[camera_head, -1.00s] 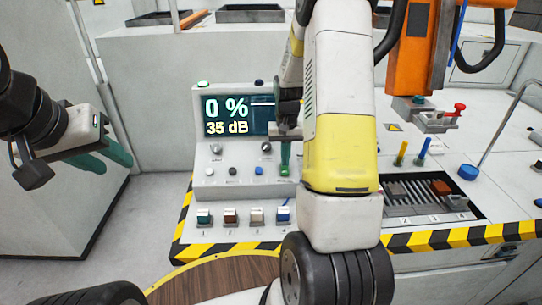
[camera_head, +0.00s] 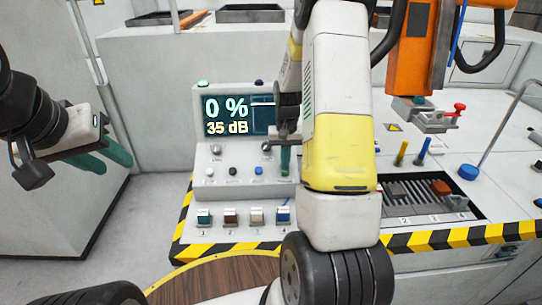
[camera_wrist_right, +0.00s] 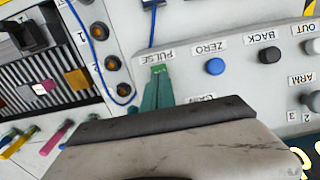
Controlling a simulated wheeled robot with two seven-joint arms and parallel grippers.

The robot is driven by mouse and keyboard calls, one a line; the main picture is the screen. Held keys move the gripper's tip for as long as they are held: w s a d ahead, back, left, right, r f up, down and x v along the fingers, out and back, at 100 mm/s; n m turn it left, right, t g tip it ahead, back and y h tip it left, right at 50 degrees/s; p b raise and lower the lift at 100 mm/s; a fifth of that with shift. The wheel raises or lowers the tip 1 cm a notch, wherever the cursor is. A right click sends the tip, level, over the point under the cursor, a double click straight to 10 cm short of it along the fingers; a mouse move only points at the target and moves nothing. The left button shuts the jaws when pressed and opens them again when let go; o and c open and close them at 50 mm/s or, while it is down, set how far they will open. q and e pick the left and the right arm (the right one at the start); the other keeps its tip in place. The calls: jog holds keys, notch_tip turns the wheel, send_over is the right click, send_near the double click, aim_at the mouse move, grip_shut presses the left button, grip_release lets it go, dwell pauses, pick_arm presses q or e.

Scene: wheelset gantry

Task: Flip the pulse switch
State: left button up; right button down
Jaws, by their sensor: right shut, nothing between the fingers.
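The white control console (camera_head: 243,190) carries the PULSE label, which shows in the right wrist view (camera_wrist_right: 158,56). My right gripper (camera_head: 285,162) is shut and empty, its green fingertips at the console's sloped face, right of the blue button (camera_head: 258,171). In the right wrist view the fingertips (camera_wrist_right: 160,72) are right at the PULSE label. The pulse switch itself is hidden by the fingers, so I cannot tell its position or whether they touch it. My left gripper (camera_head: 103,157) hangs at the left, away from the console, its green fingers apart.
The console screen (camera_head: 226,115) reads 0 % and 35 dB. Black ZERO's neighbour, the BACK button (camera_wrist_right: 269,55), and the blue ZERO button (camera_wrist_right: 215,66) sit close to the fingertips. A blue cable (camera_wrist_right: 96,60) runs near the right gripper.

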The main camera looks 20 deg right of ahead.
jog(key=shift+f, duration=0.3)
notch_tip(320, 180, up, 7)
dwell(1.0)
jog(key=shift+r, duration=0.1)
jog(key=s+a+r+n+t, duration=0.1)
jog(key=s+a+r+t, duration=0.1)
jog(key=s+a+r, duration=0.2)
jog(key=s+a+r+n+t+y, duration=0.1)
jog(key=s+a+r, duration=0.3)
jog(key=s+r, duration=0.5)
jog(key=s+a+r+n+t+y, duration=0.1)
jog(key=s+a+r+t, duration=0.2)
jog(key=s+r, duration=0.4)
jog(key=s+a, duration=0.1)
jog(key=s, duration=0.2)
jog(key=shift+a, duration=0.4)
